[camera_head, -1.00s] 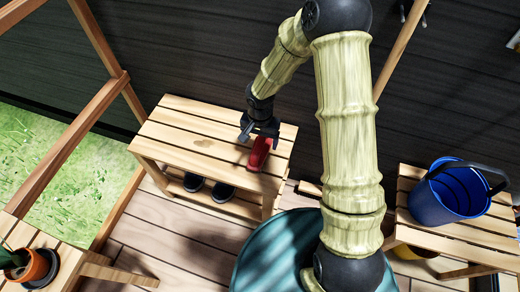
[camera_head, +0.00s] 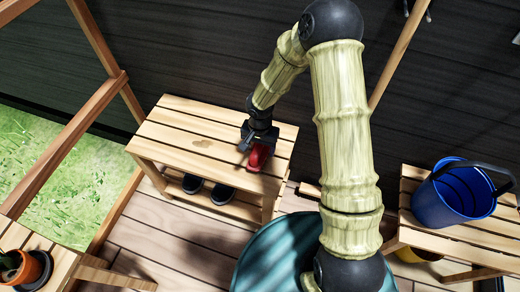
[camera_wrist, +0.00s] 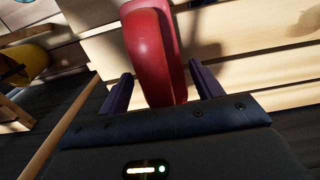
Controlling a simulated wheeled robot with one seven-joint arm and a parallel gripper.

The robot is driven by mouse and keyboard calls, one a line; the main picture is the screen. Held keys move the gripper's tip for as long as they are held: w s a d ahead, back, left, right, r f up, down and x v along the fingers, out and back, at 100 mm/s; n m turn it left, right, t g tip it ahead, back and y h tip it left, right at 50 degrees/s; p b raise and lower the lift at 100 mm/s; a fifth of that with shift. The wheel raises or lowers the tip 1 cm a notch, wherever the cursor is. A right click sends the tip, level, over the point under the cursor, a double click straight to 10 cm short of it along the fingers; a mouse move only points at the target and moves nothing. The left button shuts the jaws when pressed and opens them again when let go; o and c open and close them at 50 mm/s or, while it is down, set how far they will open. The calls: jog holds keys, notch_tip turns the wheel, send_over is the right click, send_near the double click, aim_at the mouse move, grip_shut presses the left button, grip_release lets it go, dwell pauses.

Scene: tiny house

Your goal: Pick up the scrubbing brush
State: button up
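The scrubbing brush is the red object (camera_head: 259,157) on the slatted wooden bench, near its right end. In the wrist view its rounded red body (camera_wrist: 148,50) lies between my gripper's two fingers. My gripper (camera_head: 256,143) is down at the brush, over the bench top. In the wrist view my gripper (camera_wrist: 160,92) is open, with one dark finger on each side of the brush. The brush's bristles are not visible.
The wooden bench (camera_head: 180,133) has dark shoes (camera_head: 207,188) on its lower shelf. A blue bucket (camera_head: 455,192) stands on a second bench at the right. A potted plant (camera_head: 22,268) is at the lower left. A dark wall runs behind the bench.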

jog(key=c, duration=0.8)
notch_tip(320, 180, up, 10)
jog(key=p, duration=0.3)
jog(key=shift+p, duration=0.35)
jog(key=shift+c, duration=0.2)
